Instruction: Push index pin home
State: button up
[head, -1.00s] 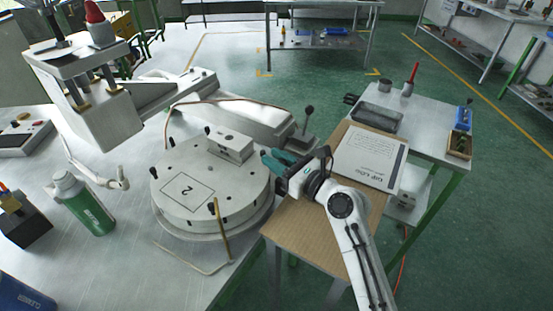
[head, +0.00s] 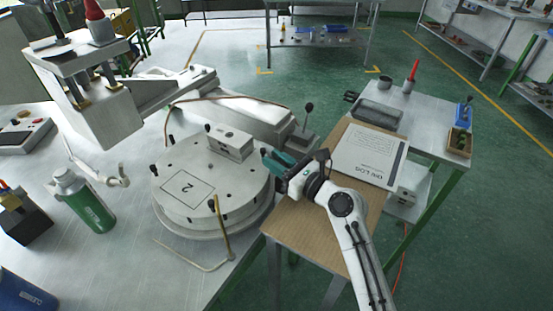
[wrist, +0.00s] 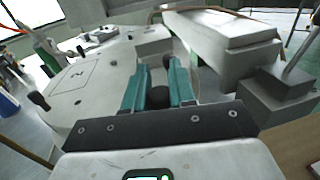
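The white round turntable (head: 232,181), marked with a 2, stands on the bench with several black knobs around its rim. My gripper (head: 268,158) is at its right edge, with teal fingers pointing left toward it. In the wrist view the two fingers of my gripper (wrist: 159,84) are apart. A dark round knob (wrist: 156,62) shows between and just beyond the fingertips, and another dark part shows lower between the fingers. I cannot tell for sure which of these is the index pin, or whether a finger touches it.
A grey block (head: 231,143) sits on the turntable. A lever with a black knob (head: 309,107) stands behind my gripper. A bent brass rod (head: 220,228) is at the front. A green bottle (head: 84,203) is at left. A wooden board with a white sheet (head: 367,156) lies at right.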

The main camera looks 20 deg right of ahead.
jog(key=o, duration=0.4)
jog(key=shift+f, duration=0.2)
jog(key=shift+o, duration=0.2)
jog(key=b+v, duration=0.1)
jog(key=v, duration=1)
jog(key=shift+w, duration=0.1)
